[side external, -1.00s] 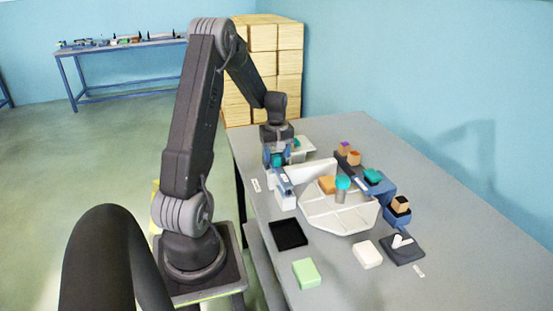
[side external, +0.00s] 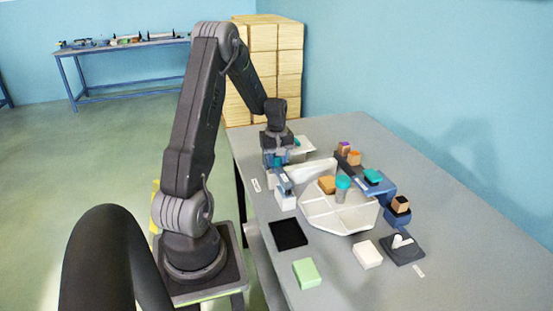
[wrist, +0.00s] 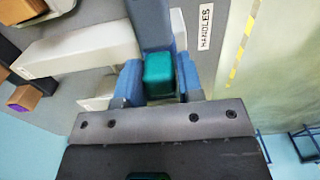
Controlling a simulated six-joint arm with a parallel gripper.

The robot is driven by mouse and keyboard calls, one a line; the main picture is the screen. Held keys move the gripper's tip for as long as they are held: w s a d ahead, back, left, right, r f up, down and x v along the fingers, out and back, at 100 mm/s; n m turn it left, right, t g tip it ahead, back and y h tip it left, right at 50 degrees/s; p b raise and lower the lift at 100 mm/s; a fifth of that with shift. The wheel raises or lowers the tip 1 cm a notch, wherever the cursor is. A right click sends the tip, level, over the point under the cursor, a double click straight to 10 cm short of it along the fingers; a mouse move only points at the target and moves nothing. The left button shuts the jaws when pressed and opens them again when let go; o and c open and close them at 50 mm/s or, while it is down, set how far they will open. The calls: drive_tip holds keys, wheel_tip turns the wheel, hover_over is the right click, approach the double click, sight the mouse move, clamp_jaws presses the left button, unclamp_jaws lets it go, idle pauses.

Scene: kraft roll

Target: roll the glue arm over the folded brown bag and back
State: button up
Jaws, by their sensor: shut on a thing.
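My gripper (wrist: 158,82) is shut on a teal block-shaped grip (wrist: 159,72), with a blue finger on each side. The side view shows my gripper (side external: 276,158) low over the far left part of the table. A blue-grey bar (wrist: 150,25) runs on from the teal grip in the wrist view; it looks like the glue arm. In the side view its near end (side external: 284,184) is over a white block.
A long white bar (side external: 310,170) stands close right of my gripper. Teal pieces, brown blocks and blue holders (side external: 397,217) stand on the right. A black square (side external: 288,234), a green block (side external: 306,273) and a white block (side external: 367,254) lie nearer.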

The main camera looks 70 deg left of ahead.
clamp_jaws()
drive_tip(key=w, duration=1.8)
drive_tip(key=shift+w, duration=0.4)
drive_tip(key=o, duration=0.9)
unclamp_jaws()
drive_tip(key=shift+r, duration=0.15)
wheel_tip(320, 180, up, 14)
drive_tip(key=shift+f, duration=0.2)
